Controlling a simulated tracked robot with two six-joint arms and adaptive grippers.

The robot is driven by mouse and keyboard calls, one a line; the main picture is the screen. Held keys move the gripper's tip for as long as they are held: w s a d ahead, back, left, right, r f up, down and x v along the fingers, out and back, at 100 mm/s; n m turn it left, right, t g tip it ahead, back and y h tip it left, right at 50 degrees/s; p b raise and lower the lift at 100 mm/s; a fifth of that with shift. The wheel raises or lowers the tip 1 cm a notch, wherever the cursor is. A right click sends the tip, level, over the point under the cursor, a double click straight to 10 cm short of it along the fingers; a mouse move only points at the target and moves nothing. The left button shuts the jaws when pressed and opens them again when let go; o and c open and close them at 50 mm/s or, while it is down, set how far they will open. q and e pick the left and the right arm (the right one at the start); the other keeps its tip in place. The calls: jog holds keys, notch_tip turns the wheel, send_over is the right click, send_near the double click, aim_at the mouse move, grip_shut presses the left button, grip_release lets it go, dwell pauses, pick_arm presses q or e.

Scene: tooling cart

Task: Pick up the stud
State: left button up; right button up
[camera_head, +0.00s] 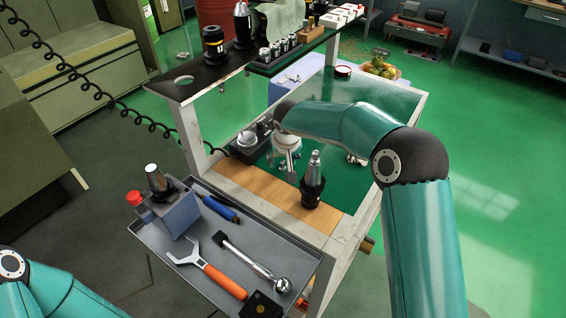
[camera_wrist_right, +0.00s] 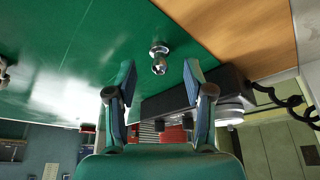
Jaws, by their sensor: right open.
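The stud (camera_wrist_right: 159,58) is a small shiny metal piece with a round head. In the right wrist view it stands on the green surface, near the edge of the wooden strip. My right gripper (camera_wrist_right: 159,76) is open and empty; its two fingers are on either side of the line to the stud, which shows just beyond the fingertips. In the head view my right gripper (camera_head: 289,165) reaches down over the green cart top, and I cannot clearly pick out the stud beside it. My left gripper is out of view; only part of the left arm shows at bottom left.
A black tool holder (camera_head: 312,182) stands upright on the wooden strip (camera_head: 255,183). A dark block with a metal cup (camera_head: 246,139) is left of my gripper. A grey tray (camera_head: 208,262) holds a wrench, ratchet and screwdriver. A shelf (camera_head: 190,88) overhangs behind.

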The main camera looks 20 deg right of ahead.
jog(key=shift+x, duration=0.95)
grip_shut()
jog(key=shift+r, duration=0.1)
